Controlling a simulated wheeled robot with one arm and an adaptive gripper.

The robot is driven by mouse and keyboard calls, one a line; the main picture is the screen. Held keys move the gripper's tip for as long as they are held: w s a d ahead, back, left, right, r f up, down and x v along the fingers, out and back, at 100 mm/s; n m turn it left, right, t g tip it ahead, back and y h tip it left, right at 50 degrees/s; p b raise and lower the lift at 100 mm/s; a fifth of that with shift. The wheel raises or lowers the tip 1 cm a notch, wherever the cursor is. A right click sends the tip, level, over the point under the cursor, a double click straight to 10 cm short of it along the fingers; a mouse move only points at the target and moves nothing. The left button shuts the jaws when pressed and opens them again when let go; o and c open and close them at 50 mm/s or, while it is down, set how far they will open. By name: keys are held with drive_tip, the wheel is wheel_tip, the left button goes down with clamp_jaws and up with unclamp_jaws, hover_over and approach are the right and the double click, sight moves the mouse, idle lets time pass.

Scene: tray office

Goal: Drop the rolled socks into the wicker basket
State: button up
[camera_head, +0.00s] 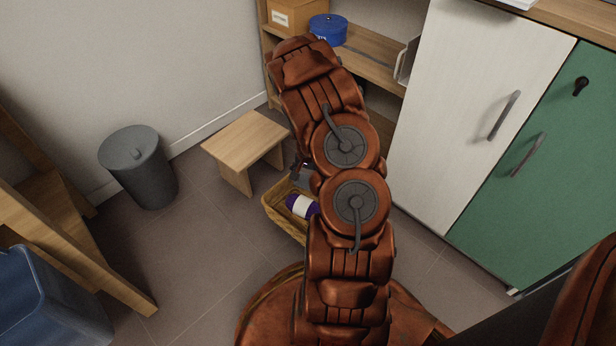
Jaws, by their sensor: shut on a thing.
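The rolled socks (301,205), purple with a white band, show just left of my arm, over the inside of the wicker basket. My gripper (302,176) is partly visible as dark grey parts above the socks in the picture, and is shut on them. My arm hides its fingertips in part. The wicker basket (272,211) is a yellowish, low, open container on the floor. Its right part is hidden behind my arm. I cannot tell whether the socks touch the basket's bottom or hang above it.
A small wooden stool (245,139) stands behind the basket, with a grey lidded bin (140,168) farther left. A shelf with a blue round box (328,29) is at the back. White (470,100) and green (550,180) cabinet doors close off the right. Floor is clear left of the basket.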

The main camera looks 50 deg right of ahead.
drive_tip(key=shift+f+b, duration=0.95)
drive_tip(key=shift+f, duration=1.6)
drive_tip(key=o, duration=0.8)
drive_tip(key=shift+o, duration=0.2)
drive_tip(key=shift+r, duration=0.1)
wheel_tip(320, 180, up, 12)
drive_tip(key=shift+f, duration=0.1)
